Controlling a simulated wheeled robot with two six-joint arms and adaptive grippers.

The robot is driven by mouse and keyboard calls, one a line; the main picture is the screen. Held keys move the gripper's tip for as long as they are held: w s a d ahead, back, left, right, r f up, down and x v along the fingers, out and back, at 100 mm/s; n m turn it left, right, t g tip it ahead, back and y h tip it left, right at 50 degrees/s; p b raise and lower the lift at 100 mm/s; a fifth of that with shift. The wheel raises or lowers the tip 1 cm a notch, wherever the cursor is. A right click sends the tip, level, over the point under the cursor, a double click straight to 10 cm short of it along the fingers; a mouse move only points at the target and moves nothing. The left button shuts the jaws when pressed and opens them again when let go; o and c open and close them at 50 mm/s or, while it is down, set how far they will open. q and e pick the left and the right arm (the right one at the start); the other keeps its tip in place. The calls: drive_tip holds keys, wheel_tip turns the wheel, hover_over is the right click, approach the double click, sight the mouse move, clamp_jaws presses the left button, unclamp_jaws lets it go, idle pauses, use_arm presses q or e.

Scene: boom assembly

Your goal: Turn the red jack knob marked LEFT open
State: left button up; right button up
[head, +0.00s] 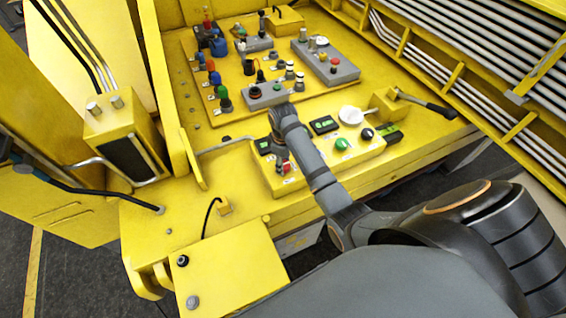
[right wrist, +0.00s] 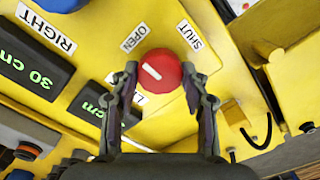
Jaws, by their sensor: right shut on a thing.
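The red knob (right wrist: 160,76) is in the right wrist view, with a white line on its face. The line slants toward the upper left, on the side of the OPEN label (right wrist: 134,37); the SHUT label (right wrist: 191,34) is at its upper right. My right gripper (right wrist: 159,82) has one finger on each side of the knob and is shut on it. A label below the knob is mostly hidden by the left finger. In the head view the red knob (head: 287,168) shows small at the front-left of the yellow control box (head: 315,178), beside my right gripper (head: 281,150). My left gripper is out of view.
A black display reading 30 cm (right wrist: 36,68) lies near the RIGHT label (right wrist: 47,33). The box also carries a green knob (head: 342,143), a white dial (head: 351,116) and a black knob (head: 367,133). Coloured knobs and grey control blocks (head: 325,62) crowd the panel behind.

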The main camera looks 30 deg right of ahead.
idle(0.3)
drive_tip(key=o, duration=1.2)
drive_tip(key=shift+c, duration=0.2)
wheel_tip(320, 180, up, 8)
drive_tip(key=shift+f, duration=0.25)
drive_tip(key=shift+f, duration=0.1)
